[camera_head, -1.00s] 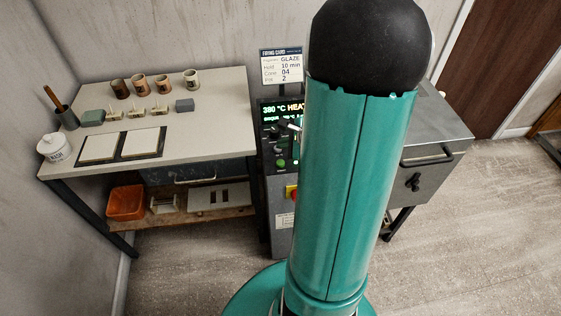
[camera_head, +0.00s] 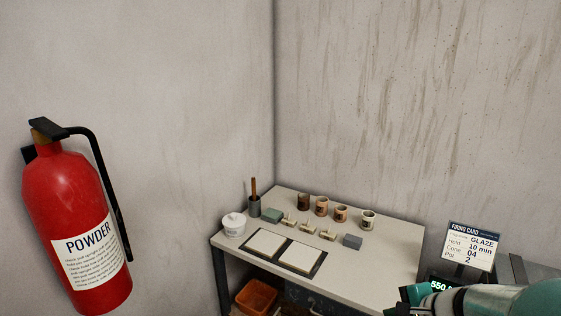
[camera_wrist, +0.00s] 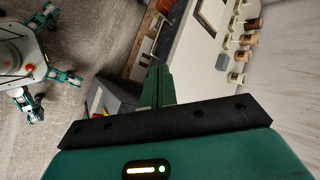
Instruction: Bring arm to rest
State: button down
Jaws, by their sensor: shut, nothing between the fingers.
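My gripper (camera_wrist: 158,87) shows in the wrist view as two green fingers close together, with nothing between them. My own body and legs show at the left of the wrist view. The gripper is apart from the table (camera_head: 385,262) as far as I can tell; the rest of the arm is out of the head view.
An orange bin (camera_head: 256,297) sits below. A firing card (camera_head: 471,249) stands at the right. A red extinguisher (camera_head: 78,225) hangs at the left.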

jog(key=s+a+r+n+g+h, duration=0.1)
jog(key=s+a+r+n+h, duration=0.3)
jog(key=s+a+r+n, duration=0.7)
jog(key=a+n, duration=0.1)
jog(key=n, duration=0.4)
jog(key=shift+a+r+g, duration=0.3)
